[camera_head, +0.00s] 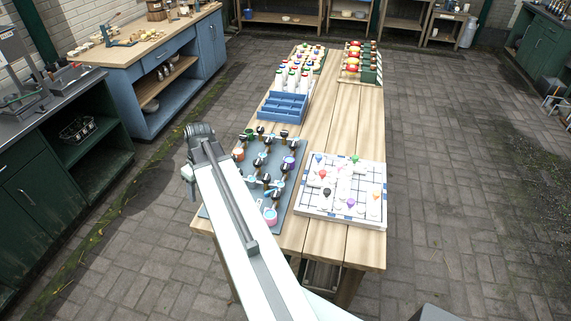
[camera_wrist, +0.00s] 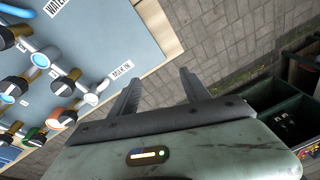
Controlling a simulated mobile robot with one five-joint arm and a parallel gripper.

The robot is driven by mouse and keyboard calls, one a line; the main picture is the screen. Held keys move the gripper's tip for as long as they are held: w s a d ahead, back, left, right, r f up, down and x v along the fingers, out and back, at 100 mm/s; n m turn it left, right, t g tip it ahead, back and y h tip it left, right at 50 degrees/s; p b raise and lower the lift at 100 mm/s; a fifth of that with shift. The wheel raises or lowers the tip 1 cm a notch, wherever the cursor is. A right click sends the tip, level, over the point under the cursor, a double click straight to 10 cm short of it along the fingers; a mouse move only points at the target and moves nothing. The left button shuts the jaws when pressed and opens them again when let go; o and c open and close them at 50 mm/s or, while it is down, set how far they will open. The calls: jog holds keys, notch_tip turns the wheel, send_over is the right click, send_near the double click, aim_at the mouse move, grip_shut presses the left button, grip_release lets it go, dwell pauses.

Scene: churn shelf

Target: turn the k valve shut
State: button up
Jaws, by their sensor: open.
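A grey-blue valve board (camera_head: 243,159) lies at the near left of the wooden table, carrying several valves with dark knobs and pale blue pipes. I cannot tell which valve is the k valve; no such letter is readable. In the wrist view the board (camera_wrist: 125,35) fills the upper left, with labels reading "MILK IN" and partly "WATER". Several valves and pipes (camera_wrist: 62,84) show at its left edge. My gripper (camera_wrist: 158,80) is open and empty, its two fingers apart, beyond the board's edge over the paving. In the head view my arm's end (camera_head: 199,135) is left of the board.
A white grid board with coloured pieces (camera_head: 318,211) lies right of the valve board. A blue tray (camera_head: 283,108) and bottles stand farther back on the table (camera_head: 337,118). Green cabinets (camera_head: 40,200) and a blue bench (camera_head: 158,121) stand at left. Paving between is free.

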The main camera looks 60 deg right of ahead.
jog(key=s+d+r+t, duration=0.1)
jog(key=s+d, duration=0.3)
jog(key=d, duration=0.4)
jog(key=s+d, duration=0.4)
jog(key=d, duration=0.5)
jog(key=t+h, duration=0.1)
jog(key=t, duration=0.1)
send_near(285, 166)
jog(key=shift+m, duration=0.3)
jog(key=b+x, duration=0.6)
jog(key=x, duration=0.2)
jog(key=shift+f+b, duration=0.3)
jog(key=shift+b, duration=0.1)
jog(key=shift+a+r, duration=0.1)
grip_shut()
jog(key=shift+g, duration=0.3)
